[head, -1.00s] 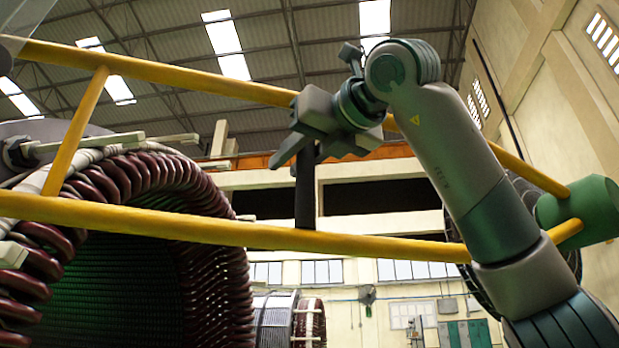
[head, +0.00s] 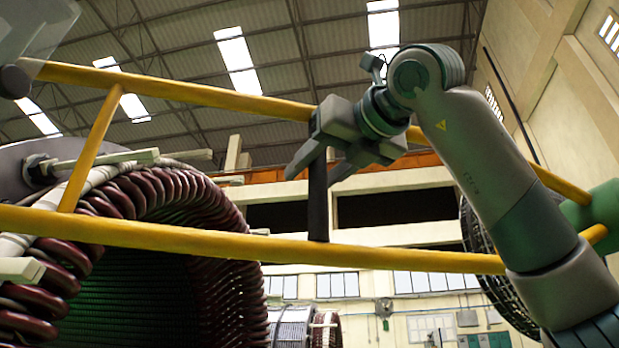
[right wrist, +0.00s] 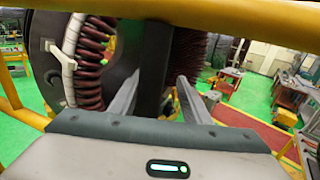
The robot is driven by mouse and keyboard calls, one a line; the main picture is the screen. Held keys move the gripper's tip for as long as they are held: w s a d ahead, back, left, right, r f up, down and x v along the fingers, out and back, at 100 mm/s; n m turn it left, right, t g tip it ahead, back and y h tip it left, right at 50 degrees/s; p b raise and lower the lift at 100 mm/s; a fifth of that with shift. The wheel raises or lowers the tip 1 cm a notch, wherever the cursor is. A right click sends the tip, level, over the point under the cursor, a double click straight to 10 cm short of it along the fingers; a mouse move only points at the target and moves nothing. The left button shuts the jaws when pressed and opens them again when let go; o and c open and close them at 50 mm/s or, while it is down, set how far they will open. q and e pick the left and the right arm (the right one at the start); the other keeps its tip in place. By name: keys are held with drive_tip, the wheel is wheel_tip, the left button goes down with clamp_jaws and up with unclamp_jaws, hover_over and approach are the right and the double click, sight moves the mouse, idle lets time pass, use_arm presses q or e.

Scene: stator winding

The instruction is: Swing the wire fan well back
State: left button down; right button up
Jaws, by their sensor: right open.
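A yellow tube frame (head: 400,257) crosses the head view as two long rails, with a slanted strut at the left. The round black wire fan (head: 482,255) stands at the right, partly hidden behind my right arm, by a green drum (head: 603,213) at the frame's right end. A dark upright bar (head: 318,200) joins the two rails. My right gripper (head: 314,176) is open at this bar. In the right wrist view the bar (right wrist: 155,70) stands between the two spread fingers; contact cannot be told. My left gripper is not in view.
A big stator with dark red coils (head: 190,200) fills the left, behind the yellow rails. A smaller coil drum (head: 292,328) stands farther back. The right wrist view shows green floor (right wrist: 245,95) and a yellow rail (right wrist: 230,25) close across the top.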

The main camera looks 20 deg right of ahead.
idle(0.5)
drive_tip(key=shift+s+d+f, duration=0.1)
drive_tip(key=shift+s, duration=0.35)
use_arm(q)
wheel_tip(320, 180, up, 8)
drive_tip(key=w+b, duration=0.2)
drive_tip(key=b, duration=0.1)
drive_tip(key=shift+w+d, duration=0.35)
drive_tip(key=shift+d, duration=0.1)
use_arm(e)
drive_tip(key=v, duration=1.6)
drive_tip(key=shift+s, duration=0.3)
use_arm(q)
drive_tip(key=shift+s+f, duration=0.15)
use_arm(e)
drive_tip(key=shift+w, duration=0.1)
